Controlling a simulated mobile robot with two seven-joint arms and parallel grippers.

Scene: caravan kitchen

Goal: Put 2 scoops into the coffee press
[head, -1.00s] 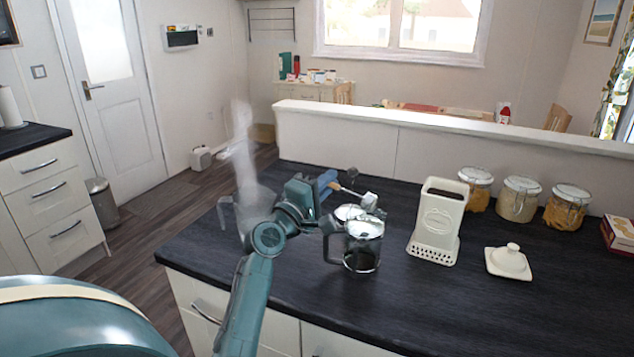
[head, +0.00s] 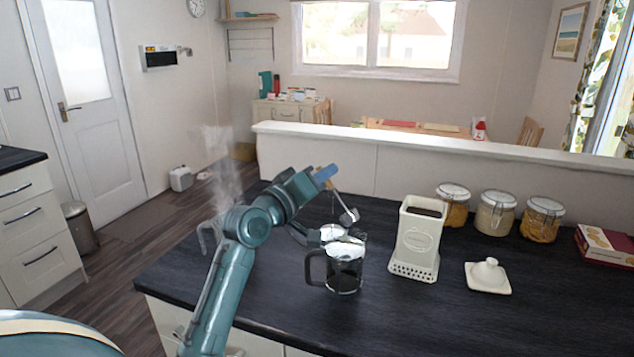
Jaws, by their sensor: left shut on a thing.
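My left gripper (head: 323,175) is shut on the wooden handle of a small metal scoop (head: 349,216). The scoop hangs tilted steeply, its head down, above the coffee press. Whether it holds any coffee is too small to tell. The glass coffee press (head: 343,275), with a dark handle on its left, stands upright on the dark counter; something dark shows low in it. The cream canister (head: 416,243) stands open to its right, with dark contents at the top. Its cream lid (head: 487,275) lies on the counter to the right. My right gripper is not in view.
Several glass storage jars (head: 495,217) stand at the back right, beside a red box (head: 605,245). A white-topped partition (head: 420,145) runs behind the counter (head: 400,325). Steam rises at the left near a vessel partly hidden by my arm. The front right counter is clear.

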